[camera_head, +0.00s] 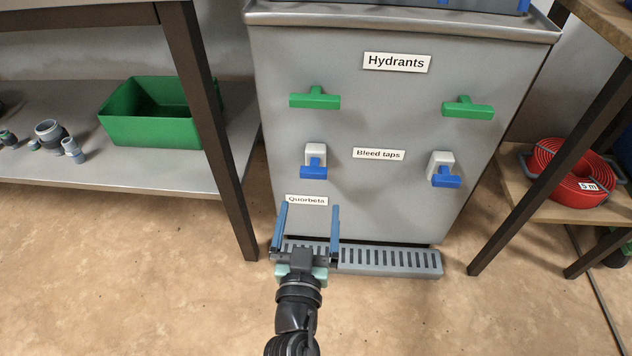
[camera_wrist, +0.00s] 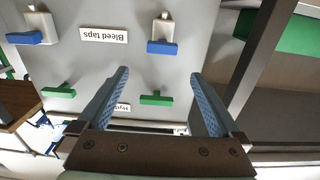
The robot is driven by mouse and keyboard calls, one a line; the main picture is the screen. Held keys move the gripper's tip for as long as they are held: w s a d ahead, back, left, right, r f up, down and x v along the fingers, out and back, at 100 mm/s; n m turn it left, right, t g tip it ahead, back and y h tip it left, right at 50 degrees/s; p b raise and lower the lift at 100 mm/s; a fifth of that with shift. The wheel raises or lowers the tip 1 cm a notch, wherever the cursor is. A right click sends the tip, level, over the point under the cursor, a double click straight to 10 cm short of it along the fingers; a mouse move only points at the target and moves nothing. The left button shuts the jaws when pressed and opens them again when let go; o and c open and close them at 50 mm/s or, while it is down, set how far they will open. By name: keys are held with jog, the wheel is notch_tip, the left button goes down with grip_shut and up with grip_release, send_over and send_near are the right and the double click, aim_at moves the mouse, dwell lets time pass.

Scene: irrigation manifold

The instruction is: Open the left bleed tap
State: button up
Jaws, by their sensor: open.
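The left bleed tap (camera_head: 313,172) has a blue handle below a pale grey-white body on the grey cabinet front, left of the "Bleed taps" label. My gripper (camera_head: 309,207) is open and empty, below this tap in the head view, its two blue fingers spread apart. In the wrist view, which is upside down, the tap (camera_wrist: 162,46) lies beyond the space between my fingertips (camera_wrist: 160,75), apart from them. The right bleed tap (camera_head: 446,180) looks alike, with a blue handle, and also shows in the wrist view (camera_wrist: 24,38).
Two green hydrant handles (camera_head: 314,99) (camera_head: 467,108) sit above the taps. A grey slotted grate (camera_head: 390,262) lies at the cabinet's foot. A shelf with a green bin (camera_head: 150,112) is at left; a red hose coil (camera_head: 575,170) is at right. The floor in front is clear.

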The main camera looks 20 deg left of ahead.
aim_at(313, 176)
jog(key=x, duration=0.4)
jog(key=b+x, duration=0.1)
jog(key=x, duration=0.3)
jog(key=f+b+x, duration=0.1)
jog(key=x, duration=0.4)
jog(key=shift+s+a, duration=0.1)
jog(key=c, duration=1.4)
